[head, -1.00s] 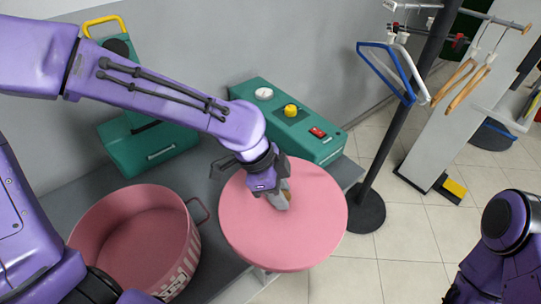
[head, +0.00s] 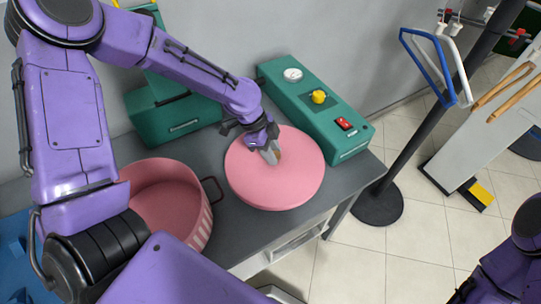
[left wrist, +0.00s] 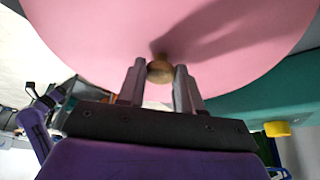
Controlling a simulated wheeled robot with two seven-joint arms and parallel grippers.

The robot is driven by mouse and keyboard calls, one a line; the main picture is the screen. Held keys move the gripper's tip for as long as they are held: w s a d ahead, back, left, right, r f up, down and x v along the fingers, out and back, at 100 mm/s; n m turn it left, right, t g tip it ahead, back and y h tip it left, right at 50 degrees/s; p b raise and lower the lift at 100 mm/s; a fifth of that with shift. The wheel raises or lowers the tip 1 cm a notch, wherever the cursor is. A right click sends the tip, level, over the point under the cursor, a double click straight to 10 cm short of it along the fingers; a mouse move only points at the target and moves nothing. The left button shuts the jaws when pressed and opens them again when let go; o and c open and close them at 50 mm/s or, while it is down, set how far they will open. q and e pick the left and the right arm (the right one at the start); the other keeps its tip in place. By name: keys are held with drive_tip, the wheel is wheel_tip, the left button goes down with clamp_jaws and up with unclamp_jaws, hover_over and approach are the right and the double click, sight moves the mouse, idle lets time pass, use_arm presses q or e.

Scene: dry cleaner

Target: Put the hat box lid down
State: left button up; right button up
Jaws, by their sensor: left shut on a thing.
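The hat box lid (head: 258,185) is a flat pink disc over the grey table, to the right of the box. My left gripper (head: 271,157) points down at its middle and is shut on its small tan knob, which shows between the fingers in the left wrist view (left wrist: 160,70). The lid looks level; whether its underside touches the table I cannot tell. The open pink hat box (head: 205,221) stands to the left, partly hidden by my arm. My right gripper is not in view; only part of my right arm shows at the lower right.
A green machine (head: 354,146) with a dial, yellow knob and red switch stands close behind the lid. Another green machine (head: 180,127) stands at the back left. The bare grey tabletop (head: 235,240) shows in front. A dark pole with hangers (head: 432,62) stands to the right.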

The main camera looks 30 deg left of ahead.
use_arm(q)
drive_tip(key=shift+w+a+f+p, duration=0.1)
drive_tip(key=shift+a+f+p, duration=0.1)
drive_tip(key=shift+f, duration=0.8)
drive_tip(key=shift+w+a+f+p, duration=0.1)
drive_tip(key=shift+f+p, duration=0.1)
drive_tip(key=shift+f, duration=0.75)
drive_tip(key=shift+f, duration=0.1)
drive_tip(key=o, duration=1.1)
drive_tip(key=shift+c, duration=0.2)
drive_tip(key=shift+r, duration=0.3)
drive_tip(key=v, duration=1.1)
drive_tip(key=shift+a+r, duration=0.2)
drive_tip(key=shift+r, duration=0.1)
